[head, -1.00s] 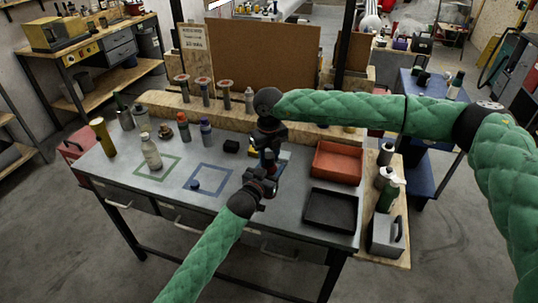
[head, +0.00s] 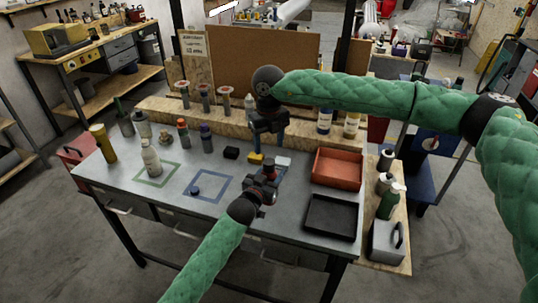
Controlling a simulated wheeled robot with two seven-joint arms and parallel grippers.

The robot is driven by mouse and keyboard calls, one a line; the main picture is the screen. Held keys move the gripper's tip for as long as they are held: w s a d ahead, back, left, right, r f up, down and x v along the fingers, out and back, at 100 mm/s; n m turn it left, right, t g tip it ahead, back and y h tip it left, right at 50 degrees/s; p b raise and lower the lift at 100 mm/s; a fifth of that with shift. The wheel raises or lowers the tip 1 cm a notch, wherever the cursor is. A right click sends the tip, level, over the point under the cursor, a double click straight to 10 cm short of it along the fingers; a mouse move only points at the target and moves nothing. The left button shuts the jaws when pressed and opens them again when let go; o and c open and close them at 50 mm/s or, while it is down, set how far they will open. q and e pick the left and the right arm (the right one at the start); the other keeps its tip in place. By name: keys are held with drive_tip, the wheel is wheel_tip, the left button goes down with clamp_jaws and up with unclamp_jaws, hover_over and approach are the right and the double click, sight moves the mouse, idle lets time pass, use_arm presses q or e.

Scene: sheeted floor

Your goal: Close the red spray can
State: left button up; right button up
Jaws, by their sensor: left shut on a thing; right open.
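My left gripper (head: 266,189) is shut on the red spray can (head: 270,174), near the table's front middle. Only its upper part shows, red with a dark top; the gripper hides the rest. I cannot tell whether the dark top is a cap. My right gripper (head: 267,140) is open and empty, above and behind the can, clear of it. A small dark blue cap-like piece (head: 195,190) lies inside the blue square outline (head: 222,181) on the grey table (head: 130,175).
A red tray (head: 338,168) and a black tray (head: 331,216) are at the right. A pale bottle (head: 151,158) stands by the green outline (head: 168,181). A black block (head: 231,153) and a yellow block (head: 255,158) lie behind the can. Several bottles stand at the back left.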

drive_tip(key=shift+r, duration=2)
use_arm(q)
drive_tip(key=o, duration=1.4)
drive_tip(key=shift+o, duration=0.2)
use_arm(e)
wheel_tip(320, 180, down, 3)
drive_tip(key=b, duration=0.2)
drive_tip(key=shift+r+b, duration=0.1)
drive_tip(key=shift+b, duration=0.25)
use_arm(q)
drive_tip(key=v, duration=0.7)
drive_tip(key=shift+s+a, duration=0.25)
drive_tip(key=shift+s, duration=0.1)
drive_tip(key=shift+f, duration=0.1)
use_arm(e)
drive_tip(key=shift+a+f, duration=0.1)
drive_tip(key=shift+f, duration=0.1)
